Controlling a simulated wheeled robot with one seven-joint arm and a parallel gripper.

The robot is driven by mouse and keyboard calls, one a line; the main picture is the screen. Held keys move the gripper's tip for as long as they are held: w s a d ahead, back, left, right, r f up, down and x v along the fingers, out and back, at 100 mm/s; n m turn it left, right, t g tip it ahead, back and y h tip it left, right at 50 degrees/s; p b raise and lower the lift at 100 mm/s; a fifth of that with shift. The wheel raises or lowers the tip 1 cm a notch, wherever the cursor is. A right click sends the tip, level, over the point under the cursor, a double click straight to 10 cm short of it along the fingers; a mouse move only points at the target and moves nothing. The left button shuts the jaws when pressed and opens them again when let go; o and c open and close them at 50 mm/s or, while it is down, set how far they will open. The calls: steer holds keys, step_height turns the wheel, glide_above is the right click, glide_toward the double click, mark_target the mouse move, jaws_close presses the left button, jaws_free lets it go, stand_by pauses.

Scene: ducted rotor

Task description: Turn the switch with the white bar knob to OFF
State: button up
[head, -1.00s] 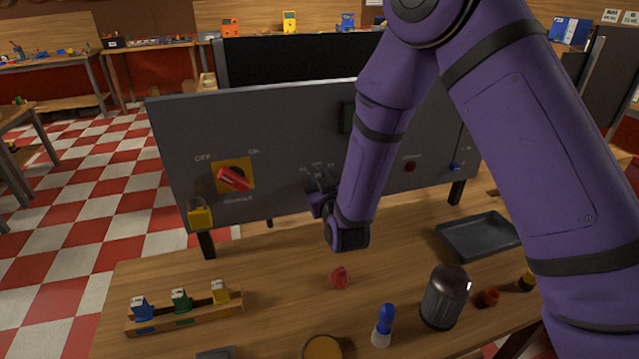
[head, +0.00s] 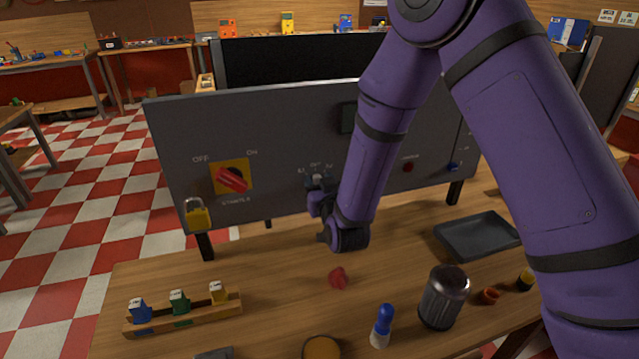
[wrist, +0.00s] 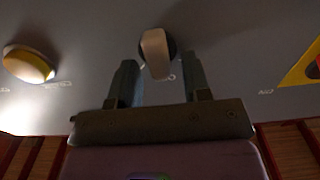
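The white bar knob (wrist: 155,54) sits on a dark round base on the grey panel, in the upper middle of the wrist view. Its bar is slightly tilted there. My gripper (wrist: 160,68) is open, one finger on each side of the bar's near end, with visible gaps and no clear contact. In the head view my gripper (head: 318,190) is at the panel just below small printed labels, including OFF. The knob is largely hidden there by my gripper and arm, and I cannot read its setting.
A red rotary switch (head: 232,179) on a yellow plate and a yellow padlock (head: 197,215) are on the panel's left. A round pale-yellow part (wrist: 28,65) is beside the knob in the wrist view. The table holds a dark tray (head: 477,239), a canister (head: 443,298) and a wooden rack (head: 185,315).

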steer(key=v, duration=1)
steer(key=shift+s, duration=0.4)
steer(key=shift+d, duration=0.1)
